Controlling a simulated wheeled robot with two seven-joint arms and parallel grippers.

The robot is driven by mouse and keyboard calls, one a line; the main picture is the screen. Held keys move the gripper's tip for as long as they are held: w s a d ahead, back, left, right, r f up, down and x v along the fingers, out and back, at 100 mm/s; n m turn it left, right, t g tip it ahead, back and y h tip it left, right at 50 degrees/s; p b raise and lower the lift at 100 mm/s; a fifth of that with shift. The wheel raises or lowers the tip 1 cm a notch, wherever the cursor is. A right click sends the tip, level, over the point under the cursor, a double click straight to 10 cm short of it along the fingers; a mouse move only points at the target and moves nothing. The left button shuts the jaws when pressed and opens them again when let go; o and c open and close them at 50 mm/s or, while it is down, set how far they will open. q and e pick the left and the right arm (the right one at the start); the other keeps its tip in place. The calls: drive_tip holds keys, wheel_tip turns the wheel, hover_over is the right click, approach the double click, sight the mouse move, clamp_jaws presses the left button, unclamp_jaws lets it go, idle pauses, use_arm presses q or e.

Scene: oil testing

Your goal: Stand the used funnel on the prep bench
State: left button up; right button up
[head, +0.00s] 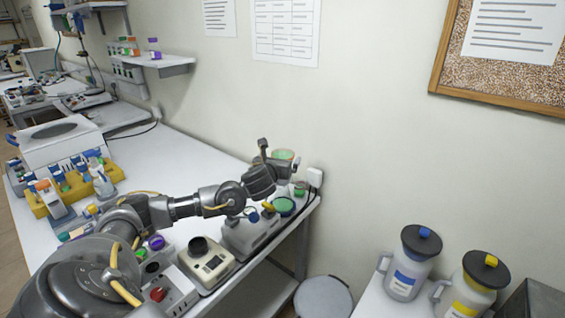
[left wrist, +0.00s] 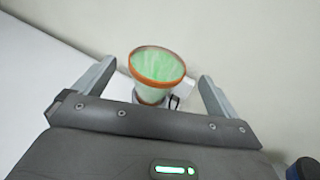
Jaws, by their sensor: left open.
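A funnel (left wrist: 157,65) with a pale green inside and an orange rim is in the left wrist view, wide end up. Its lower part is partly hidden behind my gripper. My left gripper (left wrist: 153,78) is open, with one finger to each side of the funnel in that picture and a gap on both sides. My right gripper is not in view.
A beige instrument (head: 207,262) and a red-knobbed device (head: 165,292) stand along the bench's near edge. A yellow rack (head: 75,190) with bottles is at left. The bench's middle back is clear. Blue-labelled (head: 405,275) and yellow-labelled (head: 466,295) jugs stand at right.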

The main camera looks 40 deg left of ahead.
sight(282, 155)
use_arm(q)
drive_tip(key=p+x, duration=0.2)
drive_tip(key=x, duration=0.2)
drive_tip(key=shift+w+a, duration=0.15)
drive_tip(key=shift+a, duration=0.05)
drive_tip(key=shift+w+f, duration=0.15)
drive_tip(key=shift+w, duration=0.05)
drive_tip(key=c, duration=1)
drive_tip(key=shift+a, duration=0.1)
drive_tip(key=shift+c, duration=0.7)
